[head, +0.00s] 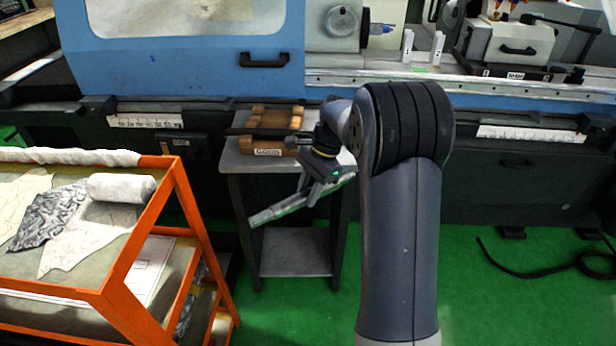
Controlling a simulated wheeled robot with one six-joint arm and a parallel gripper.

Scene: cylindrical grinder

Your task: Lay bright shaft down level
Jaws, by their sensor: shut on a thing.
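The bright shaft (280,209) is a light metal, stepped rod in front of the small grey stand. It is held in the air and tilted in the picture, its left end lower than its right. My gripper (314,194) is shut on it right of its middle; the fingers partly cover it. A wooden rest (273,118) with a label on its front stands on the grey stand (238,160), behind and above the shaft in the picture. A dark shaft (262,132) lies across this rest. My arm hides the right part of the stand top.
An orange cart (165,215) with cloths and a white roll (121,187) stands at left. The blue grinder door (190,65) and the machine bed are behind. Two white uprights (437,47) stand on the machine table. A black cable (530,272) lies on the green floor at right.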

